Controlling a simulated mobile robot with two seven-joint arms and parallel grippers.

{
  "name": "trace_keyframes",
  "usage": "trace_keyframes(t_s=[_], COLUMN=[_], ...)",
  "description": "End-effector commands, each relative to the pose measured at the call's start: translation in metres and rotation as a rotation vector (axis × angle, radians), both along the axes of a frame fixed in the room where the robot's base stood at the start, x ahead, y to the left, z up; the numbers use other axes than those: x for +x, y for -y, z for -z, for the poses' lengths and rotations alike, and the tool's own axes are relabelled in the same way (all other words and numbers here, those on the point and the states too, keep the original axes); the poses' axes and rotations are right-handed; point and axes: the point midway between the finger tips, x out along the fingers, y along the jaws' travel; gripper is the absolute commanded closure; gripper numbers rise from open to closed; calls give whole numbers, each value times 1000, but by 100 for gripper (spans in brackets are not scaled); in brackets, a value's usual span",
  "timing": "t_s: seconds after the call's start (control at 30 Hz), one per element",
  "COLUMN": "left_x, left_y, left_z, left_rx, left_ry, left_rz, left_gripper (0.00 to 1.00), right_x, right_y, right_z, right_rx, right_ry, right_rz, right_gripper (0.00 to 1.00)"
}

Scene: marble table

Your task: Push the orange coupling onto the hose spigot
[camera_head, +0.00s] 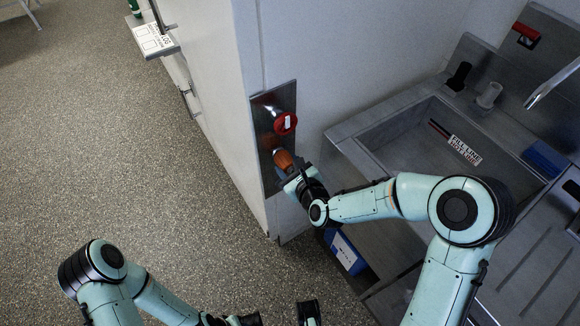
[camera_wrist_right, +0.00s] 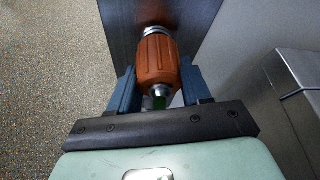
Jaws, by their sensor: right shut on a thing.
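The orange coupling (camera_head: 284,160) is at the lower part of a metal wall plate (camera_head: 264,142). My right gripper (camera_head: 297,174) is shut on it from the right; in the right wrist view the coupling (camera_wrist_right: 158,64) lies between the two blue-grey fingers (camera_wrist_right: 160,92). A silver metal end of the hose spigot (camera_wrist_right: 157,32) shows at the coupling's far end, against the plate; how deep the coupling sits on it is hidden. A metal piece with a green spot shows at the near end.
A red round valve handle (camera_head: 285,123) sits on the plate just above the coupling. A steel sink (camera_head: 400,130) with a tap (camera_head: 552,82) is to the right. A blue box (camera_head: 346,254) is below my right arm.

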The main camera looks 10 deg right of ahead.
Motion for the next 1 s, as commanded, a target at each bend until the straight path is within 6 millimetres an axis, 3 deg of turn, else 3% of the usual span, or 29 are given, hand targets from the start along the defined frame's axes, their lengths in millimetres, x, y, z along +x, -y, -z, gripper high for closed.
trace_keyframes(t_s=[0.43, 0.47, 0.5, 0.53, 0.57, 0.87, 1.0], left_x=[0, 0, 0, 0, 0, 0, 0], left_y=[0, 0, 0, 0, 0, 0, 0], left_z=[0, 0, 0, 0, 0, 0, 0], left_rx=[0, 0, 0, 0, 0, 0, 0], left_ry=[0, 0, 0, 0, 0, 0, 0], left_rz=[0, 0, 0, 0, 0, 0, 0], left_gripper=[57, 57, 57, 57, 57, 57, 57], right_x=[6, 6, 6, 6, 6, 4, -7], right_y=[-2, -2, -2, -2, -2, -2, 2], right_z=[1, 0, 0, 0, 0, 0, -5], right_rx=[1, 1, 1, 1, 1, 0, -1], right_ry=[0, 0, 0, 0, 0, -1, 1], right_rz=[0, 0, 0, 0, 0, 0, 1], right_gripper=[74, 49, 36, 26, 22, 22, 22])
